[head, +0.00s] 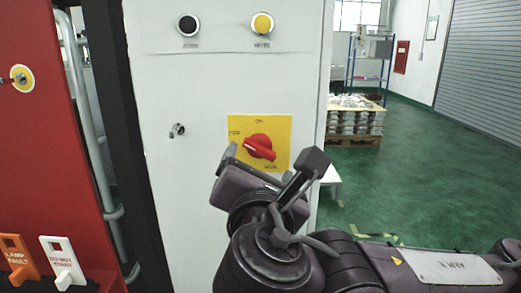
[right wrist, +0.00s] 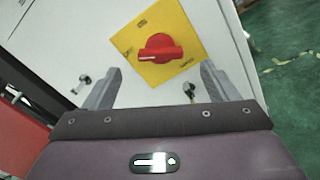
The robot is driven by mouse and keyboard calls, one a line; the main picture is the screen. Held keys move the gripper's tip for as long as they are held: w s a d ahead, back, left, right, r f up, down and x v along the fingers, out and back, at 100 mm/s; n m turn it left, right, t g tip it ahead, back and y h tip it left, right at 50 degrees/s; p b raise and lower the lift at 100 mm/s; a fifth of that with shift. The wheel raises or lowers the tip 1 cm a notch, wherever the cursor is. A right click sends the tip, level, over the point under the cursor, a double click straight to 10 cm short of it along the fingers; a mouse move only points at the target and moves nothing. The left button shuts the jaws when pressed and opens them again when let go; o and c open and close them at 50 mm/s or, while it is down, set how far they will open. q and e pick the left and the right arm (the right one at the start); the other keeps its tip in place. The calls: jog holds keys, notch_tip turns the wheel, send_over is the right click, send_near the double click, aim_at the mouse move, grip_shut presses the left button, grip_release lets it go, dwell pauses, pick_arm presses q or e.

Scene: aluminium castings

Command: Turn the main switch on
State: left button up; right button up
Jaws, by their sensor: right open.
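The main switch is a red rotary knob (head: 259,147) on a yellow square plate (head: 279,126) on the white cabinet door. Its handle lies tilted in the head view, with a white mark at its left end. In the right wrist view the knob (right wrist: 160,48) sits ahead of the jaws, slightly right of the middle between them. My right gripper (head: 270,164) is in front of the plate's lower part. In the right wrist view its two fingers (right wrist: 157,82) are apart and empty, and the knob looks clear of them. My left gripper is not in view.
The white cabinet (head: 195,90) carries a black button (head: 188,25), a yellow button (head: 262,23) and a small lock (head: 177,130). A red panel (head: 35,130) with orange (head: 17,257) and white tags (head: 62,258) stands left. Green floor and a loaded pallet (head: 353,120) lie right.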

aim_at(261, 151)
jog(key=w+p, duration=0.1)
jog(key=w, duration=0.4)
jog(key=shift+w+r+p, duration=0.15)
jog(key=shift+w+p, duration=0.1)
jog(key=shift+p, duration=0.15)
jog(key=shift+w, duration=0.6)
